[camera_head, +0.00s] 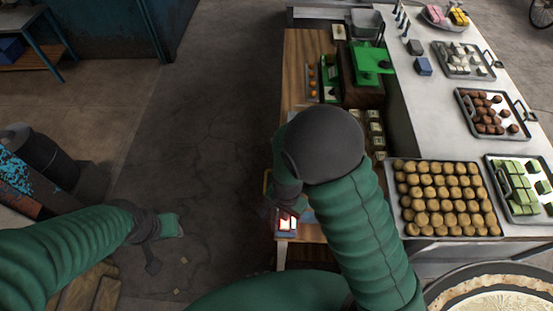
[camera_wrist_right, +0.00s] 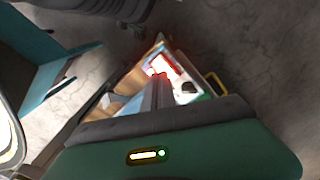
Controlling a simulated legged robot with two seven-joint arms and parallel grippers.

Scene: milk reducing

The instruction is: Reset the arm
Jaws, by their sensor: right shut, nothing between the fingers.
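My right arm, in a green sleeve with a dark round joint, reaches up the middle of the head view. Its gripper (camera_head: 286,205) is partly hidden and hangs over the near end of the wooden counter. In the right wrist view the gripper (camera_wrist_right: 160,78) has its fingers together, with nothing between them. Beyond its tips is a brightly lit red-edged item (camera_wrist_right: 165,66), which also shows in the head view (camera_head: 287,222). My left gripper (camera_head: 168,226) is over the floor at the left; its fingers are too unclear to read.
A wooden counter (camera_head: 296,65) carries a green machine (camera_head: 370,62). The pale counter to its right holds a tray of round buns (camera_head: 440,197), a tray of brown pieces (camera_head: 490,112) and a tray of green blocks (camera_head: 520,187). The floor between my arms is largely clear.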

